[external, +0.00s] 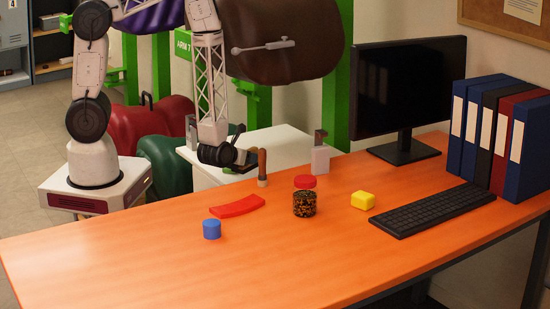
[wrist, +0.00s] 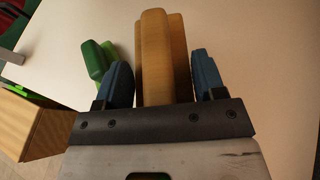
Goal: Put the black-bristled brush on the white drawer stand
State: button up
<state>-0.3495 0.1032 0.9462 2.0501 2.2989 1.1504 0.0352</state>
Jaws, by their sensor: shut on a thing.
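My gripper (external: 248,158) is over the near side of the white drawer stand (external: 287,145), behind the orange table. In the wrist view its two blue fingers (wrist: 162,82) stand on either side of a wooden brush (wrist: 154,55), and it is shut on this brush. In the external view the brown brush (external: 262,162) hangs roughly upright at the gripper, with a pale lower end. The colour of its bristles cannot be told. The white stand top (wrist: 235,40) fills most of the wrist view behind the brush. Whether the brush touches it is not clear.
A green object (wrist: 97,60) lies on the stand, left of the fingers. A grey-white upright block (external: 320,158) stands at the stand's right.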

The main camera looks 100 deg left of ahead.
aim_at(247, 168)
jog(key=shift+f, duration=1.8)
jog(key=shift+f, duration=0.55)
jog(key=o, duration=1.1)
jog(key=shift+o, duration=0.2)
jog(key=shift+d, duration=0.15)
jog(key=shift+v, duration=3.75)
jog(key=shift+s, duration=0.1)
jog(key=shift+r, duration=0.15)
